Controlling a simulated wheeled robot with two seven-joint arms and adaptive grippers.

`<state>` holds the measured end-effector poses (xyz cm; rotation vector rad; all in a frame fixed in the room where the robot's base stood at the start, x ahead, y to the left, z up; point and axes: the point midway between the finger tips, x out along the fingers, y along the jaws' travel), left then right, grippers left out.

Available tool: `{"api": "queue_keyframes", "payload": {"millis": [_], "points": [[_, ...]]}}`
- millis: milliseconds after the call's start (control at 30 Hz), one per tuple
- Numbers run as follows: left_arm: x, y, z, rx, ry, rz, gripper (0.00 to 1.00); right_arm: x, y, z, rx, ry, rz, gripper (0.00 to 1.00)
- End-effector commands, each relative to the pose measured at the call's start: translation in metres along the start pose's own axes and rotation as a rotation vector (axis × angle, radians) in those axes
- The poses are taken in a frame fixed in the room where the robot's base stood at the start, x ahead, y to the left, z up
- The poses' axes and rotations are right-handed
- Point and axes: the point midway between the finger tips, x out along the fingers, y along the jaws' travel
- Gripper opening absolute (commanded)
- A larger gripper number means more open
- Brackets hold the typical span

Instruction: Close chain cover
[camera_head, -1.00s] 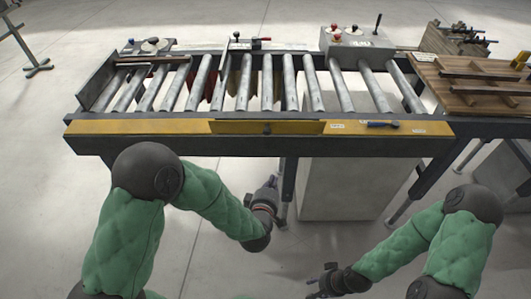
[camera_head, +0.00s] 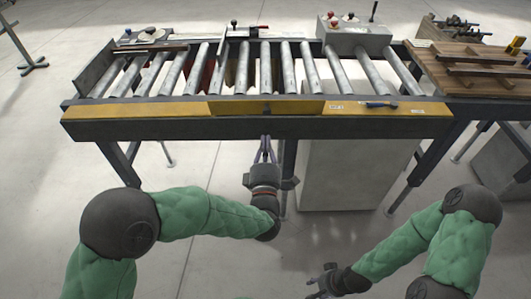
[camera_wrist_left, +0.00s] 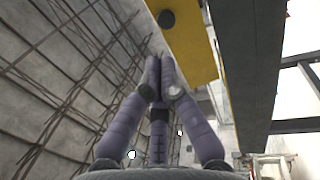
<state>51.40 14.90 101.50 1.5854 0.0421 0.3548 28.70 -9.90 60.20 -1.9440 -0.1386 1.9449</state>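The chain cover is the yellow panel (camera_head: 235,107) with a small dark knob (camera_head: 267,110) in the middle of the conveyor's front rail. It looks slightly raised or tilted against the yellow strip, but how far is hard to tell. In the left wrist view the yellow panel (camera_wrist_left: 190,42) and its round dark knob (camera_wrist_left: 166,19) are at the top, beyond my fingertips. My left gripper (camera_head: 265,140) points up at the rail from just below and in front of it. Its fingertips meet with nothing between them. My right gripper (camera_head: 316,286) hangs low at the bottom, away from the conveyor, its fingers too small to read.
The roller conveyor (camera_head: 242,72) runs across the back. A grey control box (camera_head: 355,38) with knobs and a lever stands at the back right. A wooden bench (camera_head: 470,70) is at right. Floor in front is free.

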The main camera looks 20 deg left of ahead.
Motion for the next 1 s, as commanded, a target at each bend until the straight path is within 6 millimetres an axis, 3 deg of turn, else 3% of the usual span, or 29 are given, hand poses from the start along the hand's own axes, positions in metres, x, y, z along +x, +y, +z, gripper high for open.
{"api": "queue_keyframes", "payload": {"millis": [300, 500, 1000], "points": [[0.058, -0.003, -0.001, 0.0, 0.002, 0.0, 0.0, 0.015, 0.005, 0.0, 0.0, 0.0, 0.0, 0.4], [0.082, -0.002, 0.0, 0.001, 0.001, -0.001, 0.0, 0.021, 0.007, -0.001, 0.0, -0.001, 0.0, 0.4], [0.091, -0.001, 0.0, 0.001, 0.0, -0.002, 0.0, 0.022, 0.008, -0.001, 0.0, 0.0, 0.0, 0.4]]}}
